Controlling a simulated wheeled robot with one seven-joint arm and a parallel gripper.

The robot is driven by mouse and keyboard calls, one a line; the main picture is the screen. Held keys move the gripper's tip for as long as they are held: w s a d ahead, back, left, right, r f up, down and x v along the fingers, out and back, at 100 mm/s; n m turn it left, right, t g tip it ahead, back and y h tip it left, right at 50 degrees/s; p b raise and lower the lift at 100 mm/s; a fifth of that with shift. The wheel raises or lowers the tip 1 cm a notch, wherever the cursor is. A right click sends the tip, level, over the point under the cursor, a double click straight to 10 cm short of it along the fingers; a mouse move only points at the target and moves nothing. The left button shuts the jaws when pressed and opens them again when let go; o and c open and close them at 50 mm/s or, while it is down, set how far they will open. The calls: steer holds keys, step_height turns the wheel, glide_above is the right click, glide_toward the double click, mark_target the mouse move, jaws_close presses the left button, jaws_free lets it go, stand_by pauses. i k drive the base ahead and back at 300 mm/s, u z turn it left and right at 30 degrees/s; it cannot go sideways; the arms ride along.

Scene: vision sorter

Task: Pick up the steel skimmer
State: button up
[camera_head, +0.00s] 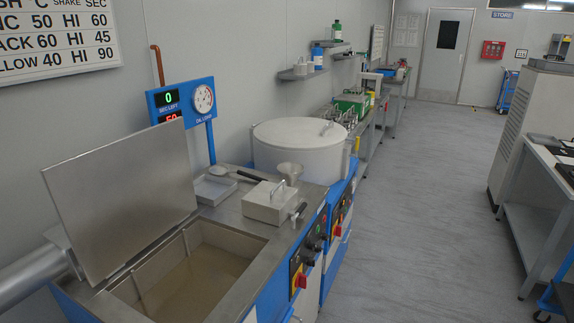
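The steel skimmer (219,171) lies on the steel top of the blue machine, behind the open basin and near the left centre of the view. Its round, shallow head is at the left, and its dark handle (251,177) points right. The head is beside or over the back edge of a shallow light tray (213,188); I cannot tell whether they touch. My gripper is not in view.
A raised metal lid (120,195) stands left of the liquid-filled basin (190,280). A lidded box (271,201) and a funnel (290,171) stand right of the skimmer. A large white drum (300,145) is behind. The floor (430,220) at right is clear.

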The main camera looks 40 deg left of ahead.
mark_target(218, 170)
steer(key=u, duration=0.2)
steer(key=i, duration=1.6)
steer(key=u, duration=0.8)
steer(key=i, duration=1.25)
steer(key=u, duration=1.8)
steer(key=i, duration=0.75)
steer(key=u, duration=0.75)
